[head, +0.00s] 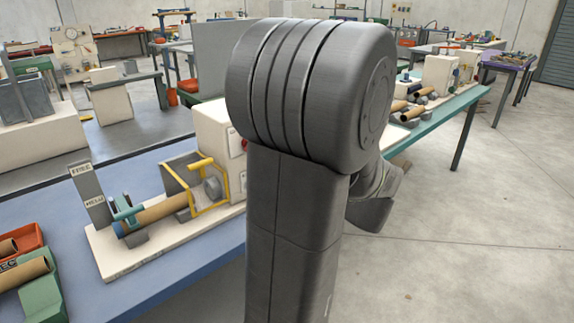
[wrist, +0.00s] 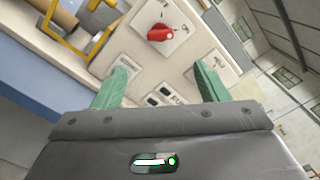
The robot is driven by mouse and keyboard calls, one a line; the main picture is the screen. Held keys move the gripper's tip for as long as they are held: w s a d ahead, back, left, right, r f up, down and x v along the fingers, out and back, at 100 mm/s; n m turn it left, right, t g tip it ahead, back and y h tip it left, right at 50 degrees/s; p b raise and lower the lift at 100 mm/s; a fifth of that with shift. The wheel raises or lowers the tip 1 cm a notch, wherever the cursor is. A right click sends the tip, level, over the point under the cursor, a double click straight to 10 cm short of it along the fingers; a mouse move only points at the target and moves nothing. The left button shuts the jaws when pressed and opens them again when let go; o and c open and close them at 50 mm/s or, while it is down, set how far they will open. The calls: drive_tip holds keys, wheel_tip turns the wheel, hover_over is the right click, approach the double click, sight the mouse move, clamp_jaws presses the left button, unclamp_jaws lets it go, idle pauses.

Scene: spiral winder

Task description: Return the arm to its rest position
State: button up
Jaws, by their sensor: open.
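My arm (head: 295,200) stands large in the middle of the head view and covers part of the winder. In the wrist view my gripper (wrist: 160,88) shows two green fingers set wide apart with nothing between them. Beyond the fingers is the winder's cream panel (wrist: 185,62) with a red knob (wrist: 160,33) and dark switches, seen tilted. I cannot tell the exact gap between fingers and panel. In the head view the gripper's fingers are hidden behind the arm.
The winder (head: 220,135) with its yellow guard (head: 208,180) and a brown tube (head: 160,213) stands on a blue table (head: 170,275). An orange tray (head: 20,243) and green tray (head: 42,298) lie at the left. Open floor (head: 470,230) is at the right.

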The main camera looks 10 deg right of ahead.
idle(0.3)
drive_tip(key=x, duration=1.4)
drive_tip(key=shift+p, duration=0.35)
drive_tip(key=shift+s+d, duration=0.1)
drive_tip(key=n+p, duration=0.5)
drive_tip(key=n, duration=1.1)
drive_tip(key=shift+p, duration=0.3)
idle(1.5)
idle(0.5)
